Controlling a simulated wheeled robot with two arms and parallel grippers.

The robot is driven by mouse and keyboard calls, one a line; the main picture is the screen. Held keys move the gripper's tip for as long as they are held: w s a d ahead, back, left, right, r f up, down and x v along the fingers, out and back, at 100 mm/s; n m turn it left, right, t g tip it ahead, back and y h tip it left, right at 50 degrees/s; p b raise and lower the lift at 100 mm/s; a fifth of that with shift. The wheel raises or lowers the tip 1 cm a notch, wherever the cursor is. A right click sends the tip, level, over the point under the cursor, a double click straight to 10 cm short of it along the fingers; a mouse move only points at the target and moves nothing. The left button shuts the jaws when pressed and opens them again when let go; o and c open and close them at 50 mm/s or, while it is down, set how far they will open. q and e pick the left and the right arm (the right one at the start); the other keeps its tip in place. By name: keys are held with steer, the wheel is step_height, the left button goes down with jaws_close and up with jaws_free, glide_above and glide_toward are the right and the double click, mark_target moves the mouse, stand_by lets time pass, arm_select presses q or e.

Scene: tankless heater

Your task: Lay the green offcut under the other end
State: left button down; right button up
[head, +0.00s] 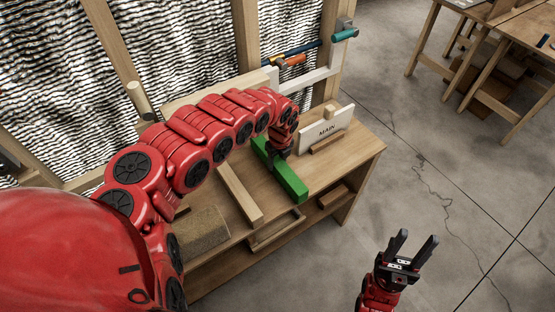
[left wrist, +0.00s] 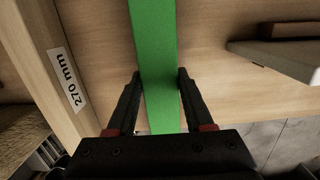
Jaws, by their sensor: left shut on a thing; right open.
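The green offcut (head: 290,182) is a long green bar at the workbench, running from back to front. My left gripper (head: 280,153) is shut on it, reaching down from above. In the left wrist view the green offcut (left wrist: 155,50) runs between the two fingers (left wrist: 158,85), one on each side. I cannot tell whether the bar touches the bench top or hangs just above it. A pale wooden bar (head: 240,192) lies left of it; in the left wrist view this bar (left wrist: 60,70) bears a "270 mm" label. My right gripper (head: 413,248) is open and empty over the floor.
The workbench (head: 355,150) carries a white "MAIN" board (head: 326,128) right of my left gripper. Pipes with orange (head: 290,61) and teal (head: 344,35) parts are at the wall behind.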

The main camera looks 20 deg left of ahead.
mark_target(279, 163)
arm_select(q)
steer(key=shift+f+b, duration=0.35)
steer(key=shift+f, duration=0.15)
stand_by(0.6)
steer(key=shift+c, duration=1)
jaws_free()
steer(key=r, duration=0.9)
steer(key=shift+s+d+r, duration=0.15)
steer(key=shift+s+d, duration=0.1)
step_height(279, 163, up, 8)
steer(key=p, duration=0.9)
steer(key=shift+s+d, duration=0.3)
steer(key=shift+d, duration=0.15)
